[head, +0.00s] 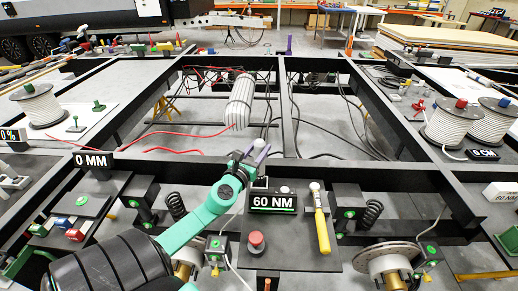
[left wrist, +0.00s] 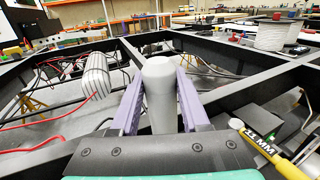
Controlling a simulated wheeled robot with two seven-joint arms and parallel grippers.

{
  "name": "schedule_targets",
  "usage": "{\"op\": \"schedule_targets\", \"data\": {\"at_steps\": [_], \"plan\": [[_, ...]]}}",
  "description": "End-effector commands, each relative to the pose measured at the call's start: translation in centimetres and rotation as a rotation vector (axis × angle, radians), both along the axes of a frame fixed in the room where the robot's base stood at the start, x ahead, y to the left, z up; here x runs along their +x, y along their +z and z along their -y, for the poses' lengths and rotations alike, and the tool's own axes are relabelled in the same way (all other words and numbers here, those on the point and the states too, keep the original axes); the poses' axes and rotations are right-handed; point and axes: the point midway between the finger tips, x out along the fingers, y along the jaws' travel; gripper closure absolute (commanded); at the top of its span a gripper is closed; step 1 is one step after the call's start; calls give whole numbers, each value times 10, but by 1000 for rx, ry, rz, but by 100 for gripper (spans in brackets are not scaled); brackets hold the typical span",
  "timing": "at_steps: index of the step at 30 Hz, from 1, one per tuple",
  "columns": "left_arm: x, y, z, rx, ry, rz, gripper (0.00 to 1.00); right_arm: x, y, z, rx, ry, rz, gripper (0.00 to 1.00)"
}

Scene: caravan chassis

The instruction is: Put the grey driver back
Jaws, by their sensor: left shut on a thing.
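My left gripper (head: 252,156) reaches in from the lower left over the near frame beam. In the left wrist view its two purple fingers (left wrist: 160,100) are shut on the grey driver (left wrist: 160,85), a plain light-grey rounded cylinder standing roughly upright between them. In the head view only a small grey part of the driver (head: 259,144) shows at the fingertips, and its lower end is hidden. My right gripper is in neither view.
A striped grey roll (head: 240,100) and loose red and black cables lie beyond. White cable reels (head: 455,122) stand right.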

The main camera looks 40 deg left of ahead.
Motion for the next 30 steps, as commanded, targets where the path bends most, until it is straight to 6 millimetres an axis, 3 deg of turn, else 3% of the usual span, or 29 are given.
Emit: {"op": "schedule_targets", "data": {"at_steps": [3, 12, 13, 15, 16, 26, 30], "plan": [[0, -12, 0, 1, 1, 4, 100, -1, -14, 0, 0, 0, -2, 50], [0, -12, 0, 1, 1, 4, 100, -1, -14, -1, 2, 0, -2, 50], [0, -11, 0, 1, 1, 4, 51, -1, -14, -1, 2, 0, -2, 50], [0, -12, 0, 1, 1, 4, 24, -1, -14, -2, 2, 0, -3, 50], [0, -12, 0, 1, 1, 4, 20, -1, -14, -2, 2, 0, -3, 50], [-2, -16, 1, -1, 0, -3, 20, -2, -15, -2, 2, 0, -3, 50], [-17, -18, 5, -2, -1, -4, 20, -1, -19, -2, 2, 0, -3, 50]]}}
